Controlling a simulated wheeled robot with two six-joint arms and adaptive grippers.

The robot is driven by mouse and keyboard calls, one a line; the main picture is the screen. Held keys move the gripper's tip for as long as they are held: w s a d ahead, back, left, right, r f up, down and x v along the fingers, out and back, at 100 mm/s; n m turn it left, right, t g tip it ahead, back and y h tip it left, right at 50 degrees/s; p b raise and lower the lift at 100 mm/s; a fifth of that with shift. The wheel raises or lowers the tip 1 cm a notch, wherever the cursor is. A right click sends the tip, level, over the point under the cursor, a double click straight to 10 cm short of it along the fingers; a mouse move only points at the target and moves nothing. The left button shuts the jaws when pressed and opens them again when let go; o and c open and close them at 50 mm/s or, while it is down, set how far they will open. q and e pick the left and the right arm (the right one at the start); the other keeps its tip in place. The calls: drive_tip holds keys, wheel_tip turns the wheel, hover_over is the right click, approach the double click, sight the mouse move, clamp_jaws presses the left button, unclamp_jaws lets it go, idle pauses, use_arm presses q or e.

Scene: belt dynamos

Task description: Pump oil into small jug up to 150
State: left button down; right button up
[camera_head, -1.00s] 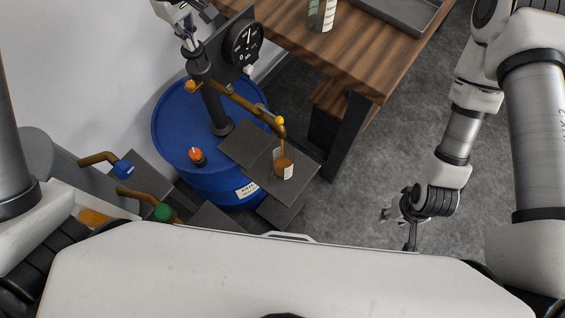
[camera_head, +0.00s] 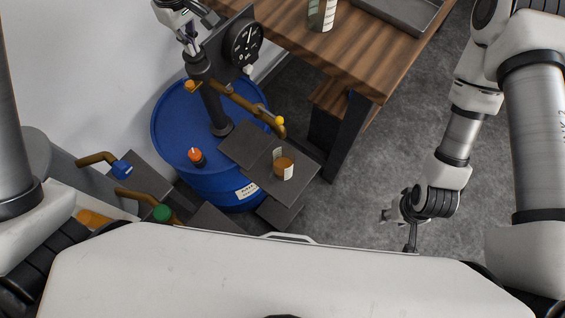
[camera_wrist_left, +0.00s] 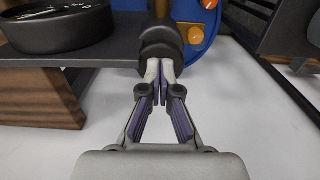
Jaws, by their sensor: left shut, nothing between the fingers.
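The small jug (camera_head: 284,170) stands upright on a dark plate under the brass spout (camera_head: 278,124), with amber oil showing in it. No oil stream hangs from the spout. The pump (camera_head: 212,98) rises from the blue drum (camera_head: 170,130), and its round black dial gauge (camera_head: 244,42) faces me; its reading is too small to tell. My left gripper (camera_head: 191,46) is at the top of the pump, beside the gauge. In the left wrist view its fingers (camera_wrist_left: 161,78) are shut and empty, close to a dark pump part (camera_wrist_left: 160,46). My right gripper (camera_head: 398,230) hangs open and empty, far right of the jug.
A wooden table (camera_head: 350,60) with a bottle (camera_head: 322,14) and a grey tray (camera_head: 400,12) stands behind. An orange-topped cap (camera_head: 195,156) sits on the drum. Brass spouts with blue (camera_head: 122,169) and green (camera_head: 163,212) parts are at left. The floor at right is clear.

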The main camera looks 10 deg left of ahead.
use_arm(q)
wheel_tip(320, 180, up, 8)
drive_tip(key=p, duration=0.7)
drive_tip(key=shift+r, duration=0.15)
wheel_tip(320, 180, up, 12)
idle(0.6)
